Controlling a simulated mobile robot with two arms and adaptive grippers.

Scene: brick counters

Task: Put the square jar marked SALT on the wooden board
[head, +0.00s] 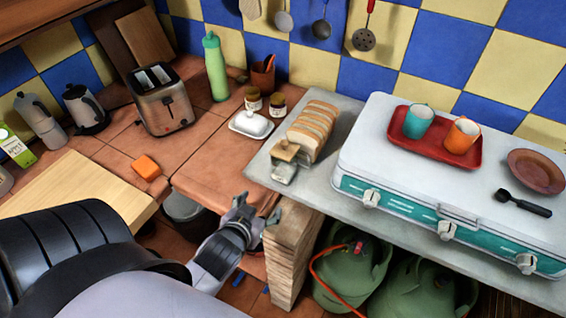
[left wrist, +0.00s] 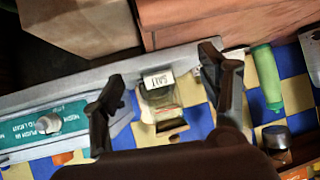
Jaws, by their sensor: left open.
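A light wooden board (head: 85,188) lies at the left, partly hidden by my left arm. My right gripper is not in view.
Sliced bread (head: 313,130) is right behind the jar; a white butter dish (head: 251,124) is to its left. A camping stove (head: 440,185) fills the right. An orange sponge (head: 147,168) lies near the board. A toaster (head: 160,98) stands behind. Tiles between sponge and slab are clear.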

